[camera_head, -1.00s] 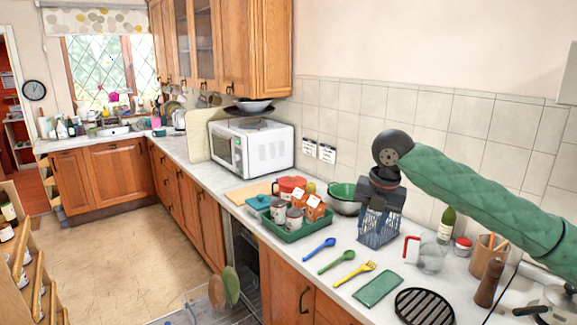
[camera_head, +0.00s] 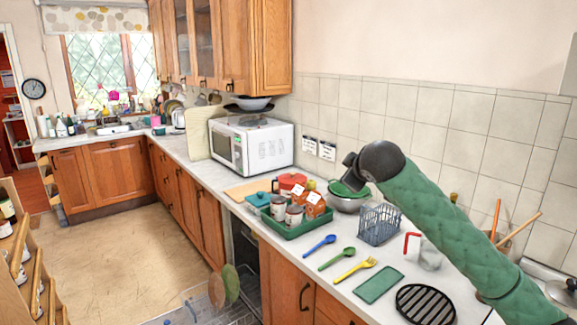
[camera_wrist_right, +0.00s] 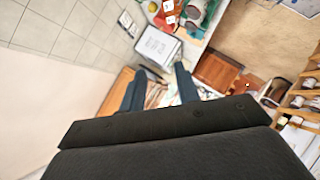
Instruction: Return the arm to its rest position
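My right arm, with a green sleeve, comes in from the right in the head view. Its gripper (camera_head: 351,178) is raised over the counter, in front of the green bowl in the picture, and points away toward the microwave. In the right wrist view the two dark fingers (camera_wrist_right: 158,88) stand apart with nothing between them. The blue-grey wire basket (camera_head: 378,225) stands upright on the counter, below and apart from the gripper. My left gripper is in neither view.
A green tray (camera_head: 303,227) with jars and cartons, a microwave (camera_head: 252,146), blue, green and yellow utensils, a green cloth (camera_head: 378,285), a black grill plate (camera_head: 425,305) and a glass jug (camera_head: 430,254) are on the counter. The tiled wall is behind.

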